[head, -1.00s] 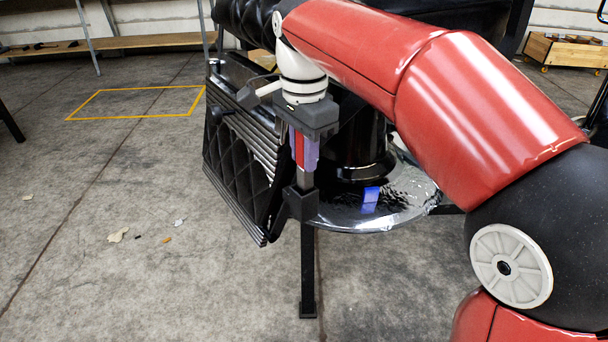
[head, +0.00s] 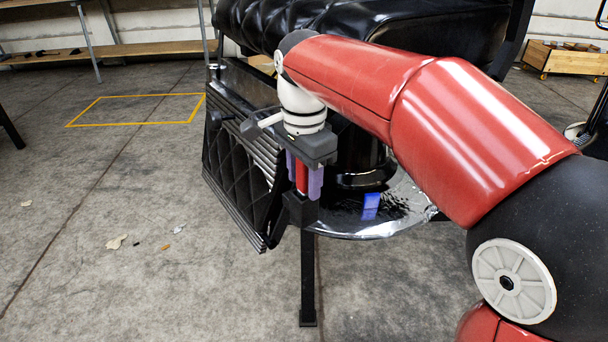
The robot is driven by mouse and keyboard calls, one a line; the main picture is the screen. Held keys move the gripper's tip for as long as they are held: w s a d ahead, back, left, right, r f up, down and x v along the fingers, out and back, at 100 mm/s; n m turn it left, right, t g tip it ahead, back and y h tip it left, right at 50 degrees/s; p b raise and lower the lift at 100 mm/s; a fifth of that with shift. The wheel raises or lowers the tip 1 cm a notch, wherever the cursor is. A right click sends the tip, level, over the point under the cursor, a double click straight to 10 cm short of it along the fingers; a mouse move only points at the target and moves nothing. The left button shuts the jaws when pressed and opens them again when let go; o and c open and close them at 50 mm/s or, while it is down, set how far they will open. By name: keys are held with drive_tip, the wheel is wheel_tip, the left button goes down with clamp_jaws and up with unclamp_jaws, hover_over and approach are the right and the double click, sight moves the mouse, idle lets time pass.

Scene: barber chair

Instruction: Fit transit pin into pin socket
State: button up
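The transit pin (head: 302,178) shows its red upper part upright between my fingers. Its metal shank is out of sight, and the red part stands right at the top of the black pin socket (head: 299,209). The socket is a dark block on top of a thin black post at the footrest's right edge. My gripper (head: 304,188) points straight down over the socket. Its purple fingers stand on either side of the red part and look spread apart, with the tips close to the block. How deep the shank sits is hidden.
The quilted footrest (head: 236,165) is just left of the socket. The chair's round chrome base (head: 370,222) is behind and right. The black post (head: 308,280) reaches down to the floor. My red arm spans the upper right.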

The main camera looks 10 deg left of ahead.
drive_tip(key=shift+r, duration=0.1)
wheel_tip(320, 180, up, 12)
drive_tip(key=p, duration=0.3)
drive_tip(key=shift+r, duration=0.1)
drive_tip(key=s+d+f+n+t, duration=0.1)
drive_tip(key=s+d+f+n, duration=0.1)
drive_tip(key=d, duration=0.5)
drive_tip(key=s+d+f+n+t, duration=0.1)
drive_tip(key=s+d+n+t, duration=0.15)
drive_tip(key=d, duration=0.45)
drive_tip(key=s+d+f+n+t+p, duration=0.1)
drive_tip(key=s+d+f+n, duration=0.3)
drive_tip(key=s+d+f, duration=0.6)
drive_tip(key=shift+s+d+f+t, duration=0.15)
drive_tip(key=shift+d+f+t, duration=0.45)
drive_tip(key=shift+d, duration=0.4)
